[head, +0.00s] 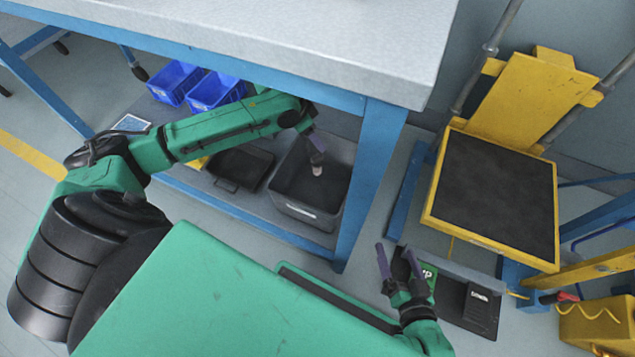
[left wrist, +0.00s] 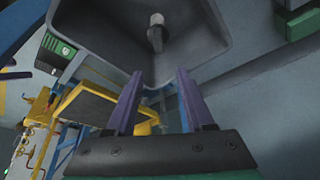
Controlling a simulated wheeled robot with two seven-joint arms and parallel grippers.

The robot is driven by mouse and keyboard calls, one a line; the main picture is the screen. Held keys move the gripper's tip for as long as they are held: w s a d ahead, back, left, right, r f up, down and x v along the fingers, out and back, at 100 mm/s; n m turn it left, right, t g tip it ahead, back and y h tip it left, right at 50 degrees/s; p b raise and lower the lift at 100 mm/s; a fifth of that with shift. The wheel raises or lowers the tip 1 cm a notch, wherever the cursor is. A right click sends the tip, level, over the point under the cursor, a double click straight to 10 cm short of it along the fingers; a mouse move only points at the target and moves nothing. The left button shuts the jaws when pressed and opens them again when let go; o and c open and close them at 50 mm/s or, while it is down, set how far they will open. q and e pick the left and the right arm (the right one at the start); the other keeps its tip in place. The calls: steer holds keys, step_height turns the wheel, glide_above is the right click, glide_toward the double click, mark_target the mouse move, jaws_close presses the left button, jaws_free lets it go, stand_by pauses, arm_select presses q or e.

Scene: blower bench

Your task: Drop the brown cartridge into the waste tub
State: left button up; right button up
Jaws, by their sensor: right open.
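The waste tub (head: 290,208) is a dark grey open bin on the lower shelf under the bench, and its inside fills the top of the left wrist view (left wrist: 205,50). The brown cartridge (head: 317,171) shows just below my left gripper (head: 317,150), within the tub's outline. In the left wrist view the cartridge (left wrist: 156,34) has a pale end and a dark body, beyond the spread fingertips (left wrist: 158,75). My left gripper is open and apart from it. I cannot tell whether it touches the tub floor. My right gripper (head: 398,258) is open and empty, right of the bench leg.
A black tray (head: 240,167) sits left of the tub on the shelf, with blue bins (head: 215,90) behind. The bench top (head: 300,40) overhangs the shelf, and a blue leg (head: 368,180) stands right of the tub. A yellow-framed platform (head: 495,190) stands at right.

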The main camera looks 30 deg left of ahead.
arm_select(q)
steer(key=p+v, duration=0.4)
steer(key=v, duration=0.3)
steer(key=shift+r, duration=0.25)
arm_select(e)
steer(key=shift+g, duration=0.4)
step_height(320, 180, up, 5)
steer(key=shift+d+f, duration=0.1)
steer(key=shift+f, duration=0.1)
